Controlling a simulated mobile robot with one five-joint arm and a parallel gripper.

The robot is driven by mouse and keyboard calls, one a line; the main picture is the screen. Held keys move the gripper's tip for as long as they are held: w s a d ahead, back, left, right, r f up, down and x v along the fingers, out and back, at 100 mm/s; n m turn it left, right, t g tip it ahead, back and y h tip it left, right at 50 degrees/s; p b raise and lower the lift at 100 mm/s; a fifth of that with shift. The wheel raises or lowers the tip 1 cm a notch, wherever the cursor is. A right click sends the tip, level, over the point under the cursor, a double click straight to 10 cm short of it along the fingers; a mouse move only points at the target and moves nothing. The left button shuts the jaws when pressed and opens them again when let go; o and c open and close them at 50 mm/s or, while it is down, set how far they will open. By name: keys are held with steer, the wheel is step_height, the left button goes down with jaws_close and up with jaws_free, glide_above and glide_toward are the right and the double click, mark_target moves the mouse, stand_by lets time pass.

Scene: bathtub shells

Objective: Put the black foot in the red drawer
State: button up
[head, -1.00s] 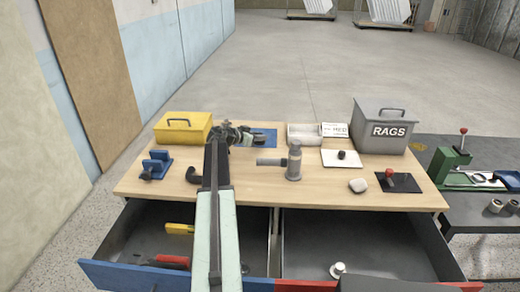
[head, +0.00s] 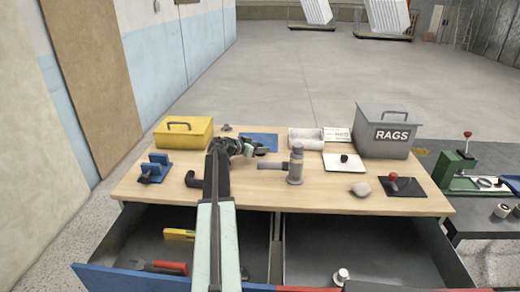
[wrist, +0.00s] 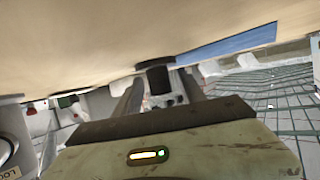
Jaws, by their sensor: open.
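A small dark flanged piece (head: 226,127), which looks like the black foot, sits at the far table edge, left of the blue mat. A black flanged cylinder (wrist: 155,77), likely the same piece, shows in the wrist view beyond my gripper, against the tabletop. A second small black piece (head: 344,158) sits on a white plate. My gripper (head: 262,150) is open, low over the table by the blue mat and apart from the dark piece. The red drawer (head: 305,289) is pulled out at front right, with a silver round part (head: 341,276) inside.
The blue drawer (head: 130,280), also open, holds a yellow-handled item and a red-handled tool. A yellow box (head: 183,132), grey rags box (head: 388,130), grey upright fitting (head: 295,165), black elbow (head: 192,180) and blue clamp (head: 155,167) stand on the table. Most of the red drawer is clear.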

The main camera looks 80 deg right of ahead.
steer(key=p+v, duration=0.4)
steer(key=v, duration=0.8)
steer(key=shift+r+p, duration=0.2)
steer(key=shift+p, duration=0.15)
